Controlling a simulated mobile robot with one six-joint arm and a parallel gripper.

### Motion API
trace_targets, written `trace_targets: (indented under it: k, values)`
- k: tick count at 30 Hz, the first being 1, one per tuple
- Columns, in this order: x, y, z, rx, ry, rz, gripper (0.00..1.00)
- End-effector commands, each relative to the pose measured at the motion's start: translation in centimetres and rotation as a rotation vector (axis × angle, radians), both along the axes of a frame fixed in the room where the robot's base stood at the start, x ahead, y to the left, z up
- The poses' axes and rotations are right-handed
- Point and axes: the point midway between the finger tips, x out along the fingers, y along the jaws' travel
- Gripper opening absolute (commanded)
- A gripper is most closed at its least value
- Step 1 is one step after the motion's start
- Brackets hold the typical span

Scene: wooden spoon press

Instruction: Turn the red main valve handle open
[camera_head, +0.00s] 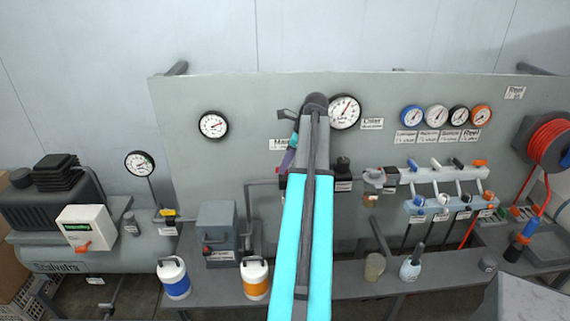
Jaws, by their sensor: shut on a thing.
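My arm reaches up the middle of the picture to the grey panel and bends down at its top. My gripper (284,172) is at the lower end of that bend, left of the arm link and mostly hidden by it. It is shut on the red main valve handle (282,179), of which only a small red bit shows beside the arm. A partly covered white label (279,144) is just above. The handle's angle cannot be seen.
A gauge (344,112) is close right of my arm's top. An orange-and-white jug (256,278) stands below left. Small valves (440,190) and a red hose reel (549,143) are at right.

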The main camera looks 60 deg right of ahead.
Motion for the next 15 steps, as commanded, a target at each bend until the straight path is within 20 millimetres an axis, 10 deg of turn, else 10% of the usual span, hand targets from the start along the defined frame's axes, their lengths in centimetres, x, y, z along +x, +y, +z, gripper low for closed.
trace_targets:
  k: [15]
  values:
    - [-0.08,-0.05,0.08,0.003,0.001,0.278,0.0]
